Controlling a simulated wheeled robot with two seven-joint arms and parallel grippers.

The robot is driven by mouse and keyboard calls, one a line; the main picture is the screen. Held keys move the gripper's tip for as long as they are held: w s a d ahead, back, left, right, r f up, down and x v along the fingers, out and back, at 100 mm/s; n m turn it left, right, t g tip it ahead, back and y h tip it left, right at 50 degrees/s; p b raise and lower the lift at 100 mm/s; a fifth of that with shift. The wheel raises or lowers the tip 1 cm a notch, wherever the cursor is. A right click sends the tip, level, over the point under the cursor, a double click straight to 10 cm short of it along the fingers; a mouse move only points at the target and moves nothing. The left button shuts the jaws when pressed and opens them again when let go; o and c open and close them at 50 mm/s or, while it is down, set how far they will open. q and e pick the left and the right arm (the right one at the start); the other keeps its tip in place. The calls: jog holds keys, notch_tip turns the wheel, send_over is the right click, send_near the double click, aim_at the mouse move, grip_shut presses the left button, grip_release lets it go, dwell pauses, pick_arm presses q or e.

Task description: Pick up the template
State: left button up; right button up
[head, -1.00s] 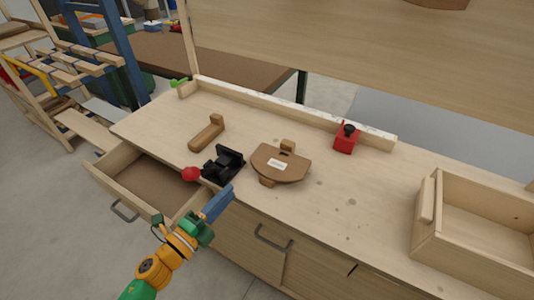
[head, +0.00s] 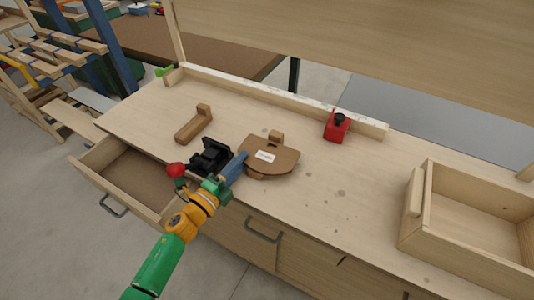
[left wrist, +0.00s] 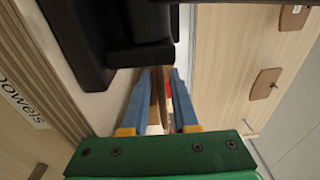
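The template is most likely the brown half-round board (head: 280,160) with a white label, lying on the bench right of the black clamp. My left gripper (head: 242,160) is at its left edge, with its blue fingers pointing toward it. In the left wrist view the two fingers (left wrist: 160,95) stand apart. A thin brown edge (left wrist: 155,100), probably the template's, shows between them; whether a finger touches it I cannot tell. My right gripper is in neither view.
A black clamp with a red knob (head: 212,156) sits close beside my left gripper and looms large in the left wrist view (left wrist: 100,35).

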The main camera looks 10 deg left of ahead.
pick_arm(q)
grip_shut()
